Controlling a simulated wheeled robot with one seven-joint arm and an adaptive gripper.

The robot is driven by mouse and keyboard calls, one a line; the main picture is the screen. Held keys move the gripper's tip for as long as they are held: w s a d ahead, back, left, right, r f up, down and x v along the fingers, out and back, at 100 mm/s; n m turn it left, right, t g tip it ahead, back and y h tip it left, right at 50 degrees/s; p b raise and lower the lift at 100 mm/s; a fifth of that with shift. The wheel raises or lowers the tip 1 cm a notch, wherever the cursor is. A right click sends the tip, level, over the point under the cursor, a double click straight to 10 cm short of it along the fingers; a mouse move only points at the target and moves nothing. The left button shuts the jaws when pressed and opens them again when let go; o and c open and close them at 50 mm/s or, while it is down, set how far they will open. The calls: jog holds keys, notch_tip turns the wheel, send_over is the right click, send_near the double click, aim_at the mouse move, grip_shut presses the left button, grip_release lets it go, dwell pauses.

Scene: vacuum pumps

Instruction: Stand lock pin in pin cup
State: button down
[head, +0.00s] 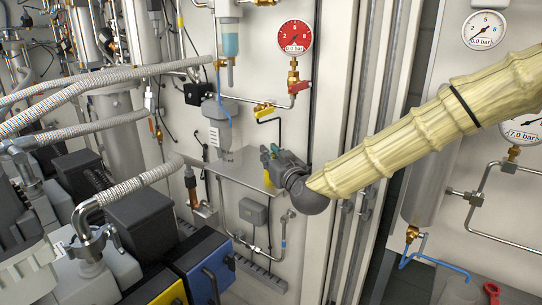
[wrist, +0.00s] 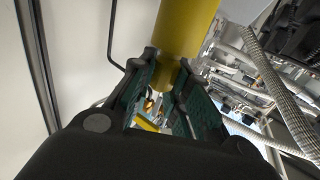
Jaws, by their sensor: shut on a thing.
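My gripper (head: 270,156) is at the end of my sleeved arm, over a small grey metal shelf (head: 232,167) on the cabinet wall. In the wrist view my gripper (wrist: 168,78) has its green-padded fingertips closed around the lower, narrower end of a yellow cylindrical piece, which appears to be the lock pin (wrist: 187,25). Its wide part extends beyond the fingertips to the top edge of that view. In the head view only a small bit of yellow shows at the fingertips. I cannot make out the pin cup in either view; the gripper hides part of the shelf.
A valve with a yellow handle (head: 264,106) and a red-faced gauge (head: 295,37) are on the wall above the shelf. A grey box (head: 253,211) and thin pipes are below it. Ribbed hoses (head: 110,76) and pumps crowd the left. Vertical rails (head: 365,120) stand to the right.

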jog(key=shift+f, duration=0.35)
jog(key=c, duration=1.3)
grip_release()
jog(key=v, duration=1.2)
jog(key=shift+d+r, duration=0.15)
jog(key=b+v, duration=0.2)
jog(key=v, duration=0.2)
jog(key=shift+s+d, duration=0.2)
jog(key=shift+s, duration=0.15)
